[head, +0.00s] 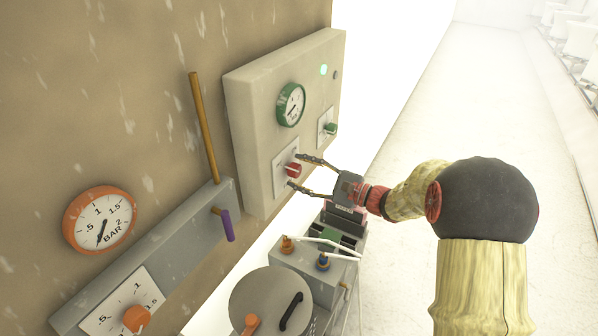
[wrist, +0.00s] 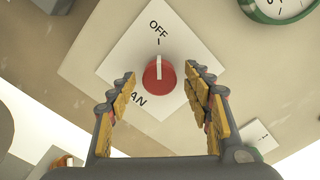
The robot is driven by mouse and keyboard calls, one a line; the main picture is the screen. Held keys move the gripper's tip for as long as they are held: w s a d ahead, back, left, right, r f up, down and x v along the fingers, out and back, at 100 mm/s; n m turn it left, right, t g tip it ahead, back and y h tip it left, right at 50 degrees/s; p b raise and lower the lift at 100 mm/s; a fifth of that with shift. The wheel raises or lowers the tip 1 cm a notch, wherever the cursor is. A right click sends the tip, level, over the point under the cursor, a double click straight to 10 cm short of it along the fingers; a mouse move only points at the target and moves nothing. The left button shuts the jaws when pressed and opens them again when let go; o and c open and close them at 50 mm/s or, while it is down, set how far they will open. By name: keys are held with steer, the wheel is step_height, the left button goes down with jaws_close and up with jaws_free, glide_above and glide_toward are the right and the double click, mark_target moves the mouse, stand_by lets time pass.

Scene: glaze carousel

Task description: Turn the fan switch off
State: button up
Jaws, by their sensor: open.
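The fan switch is a red knob (head: 293,170) on a white plate on the pale panel box. In the wrist view the red knob (wrist: 158,76) has a white pointer line turned up towards the word OFF on its plate (wrist: 190,45). The lower label is partly hidden by a finger; "AN" shows. My gripper (head: 296,171) is open, with one finger on each side of the knob; in the wrist view the gripper's fingers (wrist: 160,73) also flank it, with gaps visible on both sides. I cannot tell whether the fingertips reach its depth.
The panel box (head: 250,110) also carries a green gauge (head: 291,105), a lit green lamp (head: 323,70) and a green knob (head: 331,128). Open floor lies right.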

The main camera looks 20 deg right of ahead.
steer(key=v, duration=1.1)
